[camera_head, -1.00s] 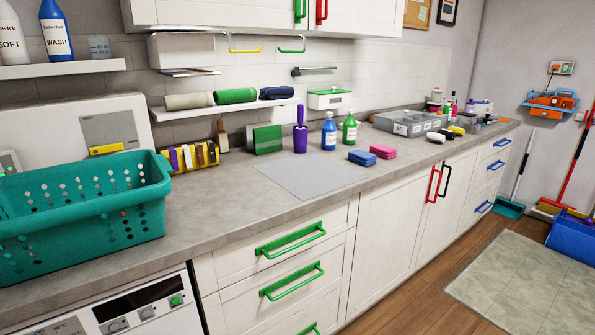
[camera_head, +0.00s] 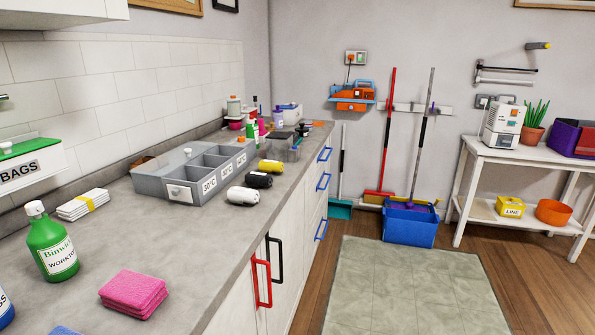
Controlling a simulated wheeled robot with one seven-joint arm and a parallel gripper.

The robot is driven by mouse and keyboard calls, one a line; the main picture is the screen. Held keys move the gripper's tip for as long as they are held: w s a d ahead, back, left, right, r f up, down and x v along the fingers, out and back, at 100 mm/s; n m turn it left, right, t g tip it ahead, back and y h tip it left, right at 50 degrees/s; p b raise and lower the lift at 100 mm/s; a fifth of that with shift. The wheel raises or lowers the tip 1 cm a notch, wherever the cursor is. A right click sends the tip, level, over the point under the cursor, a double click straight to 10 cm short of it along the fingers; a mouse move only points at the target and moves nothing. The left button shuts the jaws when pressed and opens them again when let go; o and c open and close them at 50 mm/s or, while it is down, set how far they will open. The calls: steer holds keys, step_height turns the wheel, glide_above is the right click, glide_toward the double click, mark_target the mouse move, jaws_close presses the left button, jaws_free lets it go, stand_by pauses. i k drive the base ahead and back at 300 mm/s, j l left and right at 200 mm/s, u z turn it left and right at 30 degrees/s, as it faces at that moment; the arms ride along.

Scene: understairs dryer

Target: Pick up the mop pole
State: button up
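A grey pole with a black grip section (camera_head: 422,145) stands nearly upright against the back wall, leaning slightly. Its lower end goes down to a blue bucket (camera_head: 409,226) on the floor and a purple part shows at the bucket's top; this looks like the mop pole. Its very bottom is hidden by the bucket. A wall rail (camera_head: 402,107) runs behind it at mid height. My gripper is not in view.
A white shelf table (camera_head: 520,158) is on the right. A pale mat (camera_head: 405,290) lies on open floor in front.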

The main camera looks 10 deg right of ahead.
mark_target(410, 203)
steer(key=i+l+z, duration=0.25)
steer(key=i+z, duration=0.25)
steer(key=i, duration=0.35)
steer(key=i+j+z, duration=0.15)
steer(key=i+z, duration=0.3)
steer(key=i, duration=3.4)
